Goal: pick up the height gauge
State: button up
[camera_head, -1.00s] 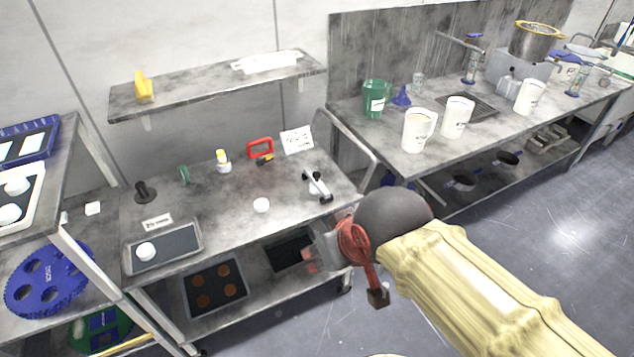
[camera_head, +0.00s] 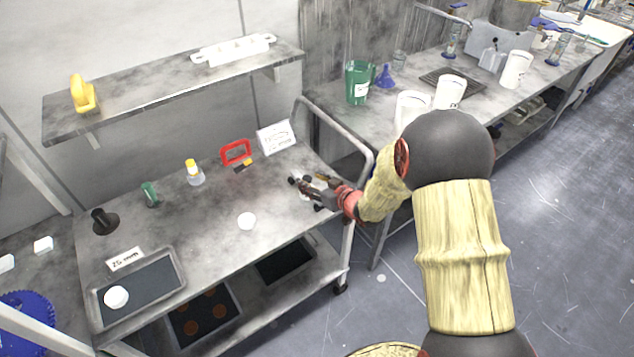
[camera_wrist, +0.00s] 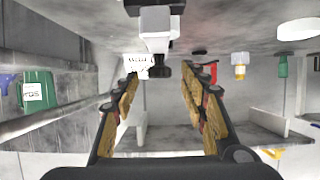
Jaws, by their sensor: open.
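The height gauge (camera_head: 294,180), a small silver and black device, stands on the cart top near its right end. My gripper (camera_head: 312,187) is right at it and hides most of it in the head view. In the wrist view the gauge (camera_wrist: 156,22) shows as a pale block with a dark part at the top centre, just beyond the fingertips. My gripper's two fingers (camera_wrist: 160,85) are spread on either side, open, with nothing clamped between them. Whether a finger touches the gauge I cannot tell.
The cart's raised handle rail (camera_head: 345,128) stands close to my arm.

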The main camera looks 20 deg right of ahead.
aim_at(300, 176)
jog(key=b+x, duration=0.3)
jog(key=x, duration=0.5)
jog(key=shift+f, duration=0.2)
jog(key=shift+c, duration=1.2)
grip_shut()
